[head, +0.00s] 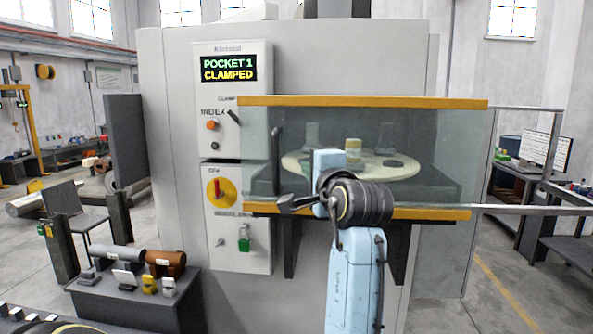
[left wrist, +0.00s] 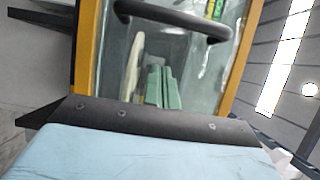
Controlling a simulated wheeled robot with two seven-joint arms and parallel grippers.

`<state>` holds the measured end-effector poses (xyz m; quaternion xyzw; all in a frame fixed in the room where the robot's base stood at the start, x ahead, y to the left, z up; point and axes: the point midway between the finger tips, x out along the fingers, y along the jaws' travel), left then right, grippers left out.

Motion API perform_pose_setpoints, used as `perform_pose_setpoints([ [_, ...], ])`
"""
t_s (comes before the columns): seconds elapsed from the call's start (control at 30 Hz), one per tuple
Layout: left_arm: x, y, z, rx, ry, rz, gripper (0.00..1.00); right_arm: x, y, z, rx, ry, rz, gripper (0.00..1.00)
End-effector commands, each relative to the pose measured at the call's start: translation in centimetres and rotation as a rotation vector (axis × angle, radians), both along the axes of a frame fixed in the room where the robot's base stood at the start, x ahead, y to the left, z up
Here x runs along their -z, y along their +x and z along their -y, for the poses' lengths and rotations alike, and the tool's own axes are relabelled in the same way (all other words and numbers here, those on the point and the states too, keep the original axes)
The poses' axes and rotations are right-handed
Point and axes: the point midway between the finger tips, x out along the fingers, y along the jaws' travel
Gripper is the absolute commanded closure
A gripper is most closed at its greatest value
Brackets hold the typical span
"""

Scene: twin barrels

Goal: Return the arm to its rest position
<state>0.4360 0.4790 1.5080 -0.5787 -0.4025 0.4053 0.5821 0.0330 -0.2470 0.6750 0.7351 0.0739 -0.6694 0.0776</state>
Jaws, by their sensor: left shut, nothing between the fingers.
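My left arm (head: 356,280) rises from the bottom centre in the head view, with light blue links and a black ribbed joint. Its gripper (head: 290,204) is raised in front of the machine's glass door (head: 460,150), left of that joint. In the left wrist view the gripper's green fingers (left wrist: 160,86) are together with nothing between them. The door's dark handle (head: 276,155) also shows in the left wrist view (left wrist: 170,20), apart from the fingers. My right gripper is not in view.
A round table (head: 300,167) with a yellowish part (head: 353,145) is behind the glass. The panel display (head: 229,69) reads "POCKET 1 CLAMPED". A dark bench (head: 130,300) with cylinders stands at lower left. Open floor shows at right.

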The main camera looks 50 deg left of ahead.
Motion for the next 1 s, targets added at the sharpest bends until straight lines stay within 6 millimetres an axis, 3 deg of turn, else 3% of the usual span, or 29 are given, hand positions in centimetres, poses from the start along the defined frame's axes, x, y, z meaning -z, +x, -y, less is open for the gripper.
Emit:
perform_pose_setpoints([
  [0.1,0.4,-1.1,3.0,0.005,-0.002,0.007,1.0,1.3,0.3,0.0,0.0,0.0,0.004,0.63],
  [0.33,0.3,-2.7,7.0,0.003,-0.002,0.006,1.0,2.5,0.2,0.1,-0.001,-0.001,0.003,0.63],
  [0.5,0.2,-3.2,8.4,0.002,0.0,0.003,1.0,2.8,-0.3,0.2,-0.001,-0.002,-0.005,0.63],
  [0.77,0.1,-3.4,8.7,0.001,0.0,0.003,1.0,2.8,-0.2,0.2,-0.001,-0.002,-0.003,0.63],
  [0.87,0.6,-2.7,8.8,0.015,0.005,-0.003,1.0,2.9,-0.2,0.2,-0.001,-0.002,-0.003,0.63],
  [1.0,4.0,1.6,10.1,0.11,0.038,-0.039,1.0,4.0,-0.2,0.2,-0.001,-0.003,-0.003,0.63],
])
